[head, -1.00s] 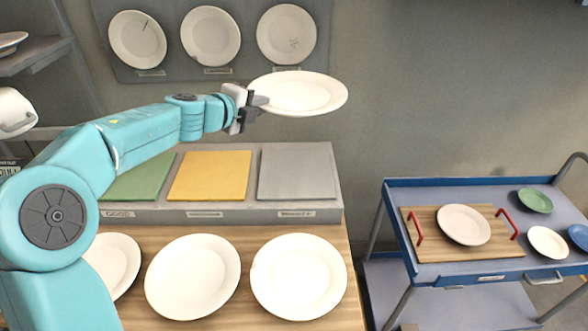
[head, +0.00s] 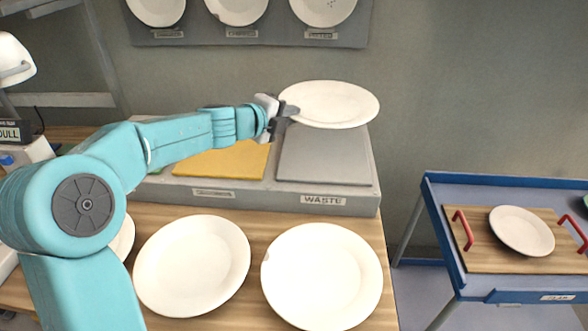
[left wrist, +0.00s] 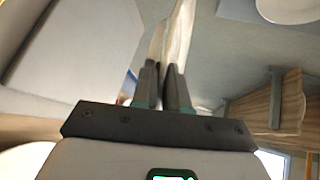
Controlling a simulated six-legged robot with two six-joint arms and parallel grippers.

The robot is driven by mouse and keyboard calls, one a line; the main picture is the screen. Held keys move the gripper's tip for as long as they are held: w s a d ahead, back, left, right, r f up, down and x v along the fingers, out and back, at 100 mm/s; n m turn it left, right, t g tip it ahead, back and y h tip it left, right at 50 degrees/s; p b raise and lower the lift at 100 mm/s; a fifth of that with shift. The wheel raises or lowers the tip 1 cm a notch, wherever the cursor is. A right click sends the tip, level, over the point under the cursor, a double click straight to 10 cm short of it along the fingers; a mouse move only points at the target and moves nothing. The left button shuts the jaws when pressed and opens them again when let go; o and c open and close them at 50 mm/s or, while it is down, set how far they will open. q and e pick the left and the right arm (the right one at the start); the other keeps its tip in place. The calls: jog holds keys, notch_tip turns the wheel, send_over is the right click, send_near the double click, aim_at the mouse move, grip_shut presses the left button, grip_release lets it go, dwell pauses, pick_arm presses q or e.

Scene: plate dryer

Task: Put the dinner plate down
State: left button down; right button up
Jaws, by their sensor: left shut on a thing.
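My left gripper (head: 284,112) is shut on the rim of a white dinner plate (head: 330,104). The plate is held out to the right, roughly level, and in the head view it overlaps the back of the grey pad (head: 325,160) marked WASTE. It appears to be above the pad, with no contact visible. In the left wrist view the fingers (left wrist: 165,88) pinch the plate (left wrist: 178,38), which shows edge-on. My right gripper is not in view.
A yellow pad (head: 225,161) is left of the grey one. Several white plates, one with a chipped rim (head: 322,278), lie on the wooden counter (head: 255,228). Sample plates hang on a wall board (head: 270,40). A blue cart (head: 440,205) with a plate on a wooden tray stands right.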

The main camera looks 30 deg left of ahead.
pick_arm(q)
jog(key=b, duration=0.4)
send_over(290, 167)
notch_tip(290, 167, down, 6)
jog(key=shift+s+f, duration=0.1)
jog(key=shift+w+a+f, duration=0.15)
jog(key=shift+w+f, duration=0.05)
jog(key=shift+f, duration=0.35)
jog(key=shift+f+b, duration=0.4)
jog(key=shift+b, duration=0.1)
notch_tip(290, 167, down, 3)
jog(key=b, duration=0.3)
jog(key=shift+s+f, duration=0.1)
jog(key=shift+f, duration=0.1)
jog(key=shift+r, duration=0.15)
jog(key=c, duration=1.4)
grip_release()
jog(key=shift+f, duration=0.35)
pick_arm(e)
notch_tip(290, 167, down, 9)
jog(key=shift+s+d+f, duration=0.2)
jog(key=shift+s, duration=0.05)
